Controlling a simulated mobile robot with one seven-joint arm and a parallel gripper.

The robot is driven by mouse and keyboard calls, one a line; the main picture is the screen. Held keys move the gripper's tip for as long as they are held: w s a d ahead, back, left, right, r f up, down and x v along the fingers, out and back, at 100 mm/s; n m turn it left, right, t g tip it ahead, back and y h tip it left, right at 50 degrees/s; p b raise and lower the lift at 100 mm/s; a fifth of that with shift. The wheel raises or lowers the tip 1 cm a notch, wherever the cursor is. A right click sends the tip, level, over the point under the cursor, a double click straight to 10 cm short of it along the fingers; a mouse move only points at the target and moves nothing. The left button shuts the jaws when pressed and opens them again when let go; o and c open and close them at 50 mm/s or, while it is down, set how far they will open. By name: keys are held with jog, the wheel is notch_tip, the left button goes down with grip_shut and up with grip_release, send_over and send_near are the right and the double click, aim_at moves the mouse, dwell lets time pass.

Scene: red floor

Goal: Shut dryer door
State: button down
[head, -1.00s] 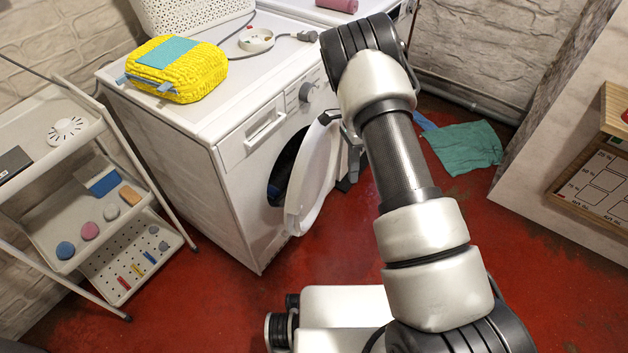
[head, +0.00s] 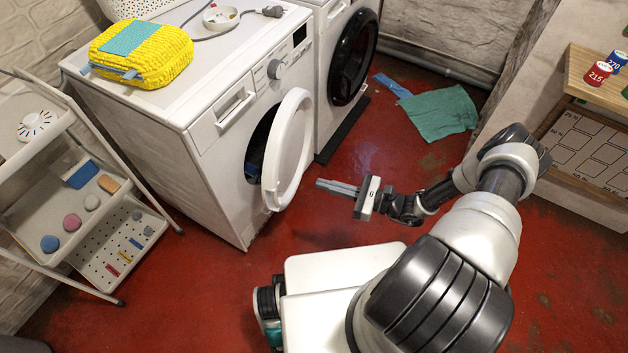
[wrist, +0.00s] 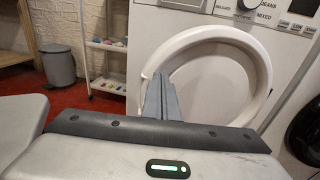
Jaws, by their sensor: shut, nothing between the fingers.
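The near white front-loading machine (head: 215,150) has its round white door (head: 283,160) partly open, standing out from its front. The dark opening (head: 258,140) shows at the door's left. In the wrist view the door's white rim (wrist: 264,75) fills the space behind my fingers. My gripper (head: 338,187) is shut and empty, to the right of the door and apart from it in the head view. Its closed fingers also show in the wrist view (wrist: 160,95), pointing towards the door's lower left. I cannot tell the exact gap between fingers and door.
A second white machine with a dark round door (head: 353,57) stands beside it, that door shut. A white shelf cart (head: 85,215) stands at left. A yellow bundle (head: 140,52) lies on the near machine. A green cloth (head: 438,112) lies on the red floor.

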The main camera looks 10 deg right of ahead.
aim_at(277, 172)
jog(key=b+x, duration=0.1)
jog(key=x, duration=1.1)
jog(key=shift+a+f, duration=0.1)
jog(key=shift+a, duration=0.05)
